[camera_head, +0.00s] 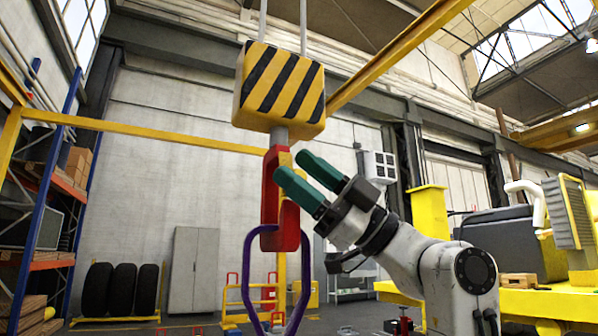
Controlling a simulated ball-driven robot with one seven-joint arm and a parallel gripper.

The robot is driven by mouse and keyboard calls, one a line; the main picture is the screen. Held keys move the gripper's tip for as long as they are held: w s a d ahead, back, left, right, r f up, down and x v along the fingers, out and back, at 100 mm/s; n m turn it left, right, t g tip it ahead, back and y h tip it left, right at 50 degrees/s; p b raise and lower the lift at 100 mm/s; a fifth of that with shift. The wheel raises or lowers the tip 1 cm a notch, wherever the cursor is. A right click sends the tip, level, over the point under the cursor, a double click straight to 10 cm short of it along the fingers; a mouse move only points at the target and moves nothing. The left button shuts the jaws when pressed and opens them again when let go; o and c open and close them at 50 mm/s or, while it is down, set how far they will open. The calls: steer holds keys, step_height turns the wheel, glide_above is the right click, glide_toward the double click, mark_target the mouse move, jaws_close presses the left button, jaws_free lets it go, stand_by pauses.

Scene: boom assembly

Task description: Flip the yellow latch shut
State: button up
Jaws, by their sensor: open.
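A red hook (270,190) hangs below a yellow-and-black striped hook block (280,88). A purple link (246,270) hangs at the hook's lower end. A small yellow patch (285,158) shows beside the hook's upper part, just by my fingertips. I cannot tell whether it is the latch or the yellow frame behind, so the latch's position is unclear. My gripper (291,166) is open, with two green fingers pointing up and left toward the hook's right side. The near finger overlaps the hook in the picture. Whether it touches is not clear. Nothing shows between the fingers.
A yellow frame beam (150,136) crosses behind the hook. Yellow machinery (560,300) stands at the right. Shelves with boxes (76,165), dark tires (122,290) and a grey cabinet (193,270) are at the left. Open air lies left of the hook.

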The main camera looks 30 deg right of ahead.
steer(key=b+v, duration=0.1)
steer(key=v, duration=0.9)
stand_by(0.3)
